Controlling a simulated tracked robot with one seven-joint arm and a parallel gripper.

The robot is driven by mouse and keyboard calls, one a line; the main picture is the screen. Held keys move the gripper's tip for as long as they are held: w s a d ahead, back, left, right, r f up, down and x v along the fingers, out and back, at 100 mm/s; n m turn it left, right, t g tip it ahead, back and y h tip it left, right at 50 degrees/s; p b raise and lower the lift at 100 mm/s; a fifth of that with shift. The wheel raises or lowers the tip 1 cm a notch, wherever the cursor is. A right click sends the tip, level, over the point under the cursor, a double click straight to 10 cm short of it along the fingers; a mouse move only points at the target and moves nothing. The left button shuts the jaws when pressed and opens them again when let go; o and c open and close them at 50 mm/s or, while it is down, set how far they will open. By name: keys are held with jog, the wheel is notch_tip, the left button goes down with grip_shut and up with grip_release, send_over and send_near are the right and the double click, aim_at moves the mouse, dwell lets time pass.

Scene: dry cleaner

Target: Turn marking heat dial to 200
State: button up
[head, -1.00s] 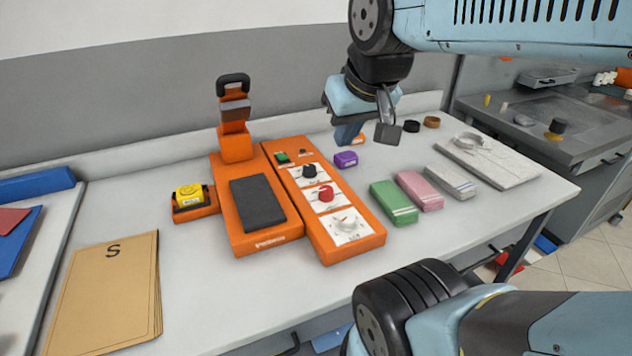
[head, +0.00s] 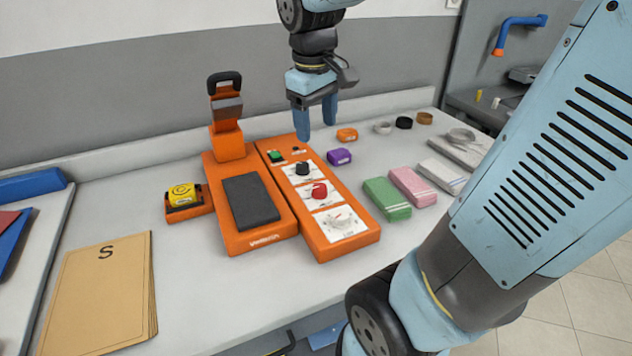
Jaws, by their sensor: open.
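The orange control box (head: 354,238) lies on the white table, beside the orange press with its dark pad. Three dials run along its top: a black dial (head: 303,168) at the far end, a red dial (head: 319,190) in the middle and a white dial (head: 341,219) at the near end. A green switch (head: 276,156) sits at the box's far end. The dial labels and scales are too small to read, so I cannot tell which is the marking heat dial. My gripper (head: 316,136) points down, open and empty, above the far end of the box, apart from the dials.
The press (head: 262,245) and a yellow roll in an orange holder (head: 187,196) are left of the box. A purple block (head: 339,156), green block (head: 386,199) and pink block (head: 412,187) lie right. Brown envelopes (head: 100,290) lie front left.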

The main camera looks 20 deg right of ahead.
aim_at(319, 186)
jog(key=w+f+n+g+h, duration=0.2)
jog(key=w+f+n+g, duration=0.25)
jog(key=w+f, duration=0.4)
jog(key=x, duration=0.8)
jog(key=w+x, duration=0.1)
jog(key=x, duration=0.3)
jog(key=shift+f, duration=0.25)
jog(key=c, duration=1)
